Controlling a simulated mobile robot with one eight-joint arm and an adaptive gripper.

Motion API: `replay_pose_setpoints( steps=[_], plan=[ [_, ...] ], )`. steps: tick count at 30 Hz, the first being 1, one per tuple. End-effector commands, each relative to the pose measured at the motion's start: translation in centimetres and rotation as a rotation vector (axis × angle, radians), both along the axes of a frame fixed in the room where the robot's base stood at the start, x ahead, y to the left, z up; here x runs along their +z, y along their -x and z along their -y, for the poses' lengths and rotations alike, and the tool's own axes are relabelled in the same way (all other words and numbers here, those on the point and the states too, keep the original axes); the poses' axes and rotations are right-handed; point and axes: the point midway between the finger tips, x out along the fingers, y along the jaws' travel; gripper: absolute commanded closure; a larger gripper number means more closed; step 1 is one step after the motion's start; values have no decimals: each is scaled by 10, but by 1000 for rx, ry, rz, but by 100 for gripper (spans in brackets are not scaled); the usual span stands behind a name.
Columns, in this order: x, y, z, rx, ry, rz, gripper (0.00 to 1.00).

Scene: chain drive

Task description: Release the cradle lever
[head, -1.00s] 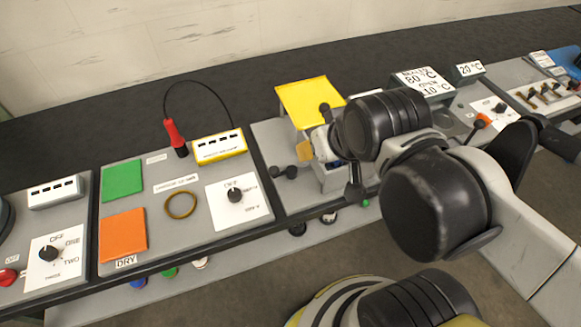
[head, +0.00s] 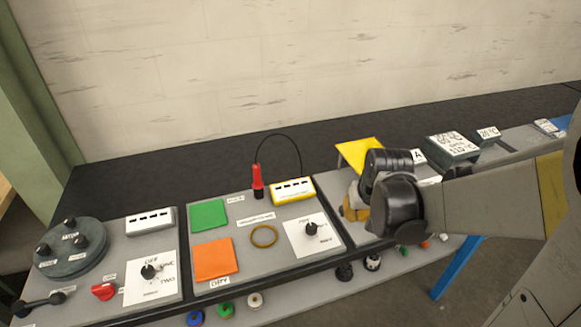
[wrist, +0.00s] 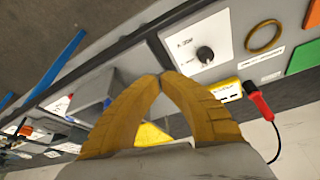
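I cannot make out the cradle lever in either current view; my arm covers much of the panel with the yellow plate (head: 360,154) in the head view. My gripper (wrist: 160,77) shows in the wrist view as two tan fingers whose tips meet, with nothing seen between them. In the head view my gripper (head: 355,209) is beside that plate, partly hidden by my dark wrist. A grey box-like part (wrist: 92,97) stands left of the fingers in the wrist view, and the yellow plate (wrist: 152,134) shows behind them.
The panel to the left holds a green pad (head: 208,216), an orange pad (head: 214,259), a brass ring (head: 264,236), a red-handled probe (head: 258,182), a yellow block (head: 292,191) and a dial plate (head: 313,236). Further left are a round dark plate (head: 72,247) and a red knob (head: 104,291).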

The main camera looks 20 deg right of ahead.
Motion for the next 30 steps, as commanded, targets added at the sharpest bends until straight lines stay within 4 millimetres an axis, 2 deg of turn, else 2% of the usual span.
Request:
replay_pose_setpoints(
  steps=[13,16,20,30],
  plan=[
    [-5,-1,4,-5,-2,-6,100],
    [-10,-3,4,-5,-2,-6,100],
    [-29,-10,6,-5,-2,-6,100],
    [-97,-36,13,-5,-1,-5,100]
  ],
)
